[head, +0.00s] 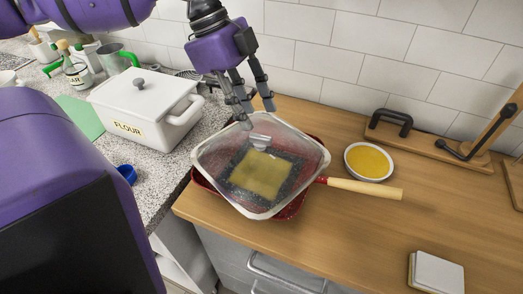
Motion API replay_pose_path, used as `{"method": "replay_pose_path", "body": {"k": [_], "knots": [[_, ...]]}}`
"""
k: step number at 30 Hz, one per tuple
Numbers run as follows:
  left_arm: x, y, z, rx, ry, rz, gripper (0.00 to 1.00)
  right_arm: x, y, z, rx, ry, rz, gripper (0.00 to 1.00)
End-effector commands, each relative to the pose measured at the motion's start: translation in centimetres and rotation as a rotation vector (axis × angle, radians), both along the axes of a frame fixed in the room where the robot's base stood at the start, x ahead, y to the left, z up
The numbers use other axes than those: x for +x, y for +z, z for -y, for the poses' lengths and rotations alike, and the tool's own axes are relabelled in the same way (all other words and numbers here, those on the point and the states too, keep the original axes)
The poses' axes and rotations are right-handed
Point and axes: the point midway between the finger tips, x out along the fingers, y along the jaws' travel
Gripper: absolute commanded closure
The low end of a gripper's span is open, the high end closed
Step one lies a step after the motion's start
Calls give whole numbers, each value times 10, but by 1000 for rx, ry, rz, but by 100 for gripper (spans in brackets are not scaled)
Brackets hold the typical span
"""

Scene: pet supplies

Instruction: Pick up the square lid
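The square lid (223,155) is clear glass with a pale metal rim and a small knob (260,142) near its far side. It rests on a red pan (292,208) with a light wooden handle (360,188). A yellow square piece of food shows through the glass. My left gripper (257,112) hangs just behind and above the knob, fingers pointing down and spread apart, with nothing between them. Whether a finger touches the lid's far edge, I cannot tell. My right gripper is not in view.
A white flour box (145,105) stands left of the lid on the speckled counter. A bowl of yellow contents (369,162) is to the right. A wooden board with a black handle (420,140) lies along the tiled wall. The front right wooden counter (350,235) is mostly clear, except for a white square object (437,272).

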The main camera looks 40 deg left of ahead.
Motion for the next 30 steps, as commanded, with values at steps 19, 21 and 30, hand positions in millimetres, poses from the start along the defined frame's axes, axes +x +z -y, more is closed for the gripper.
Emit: {"method": "replay_pose_path", "body": {"k": [19,21,30], "knots": [[1,-51,20,0,-1,1,64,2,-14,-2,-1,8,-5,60],[1,-51,20,0,0,1,70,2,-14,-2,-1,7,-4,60],[1,-51,20,0,1,2,100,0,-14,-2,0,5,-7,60]]}}
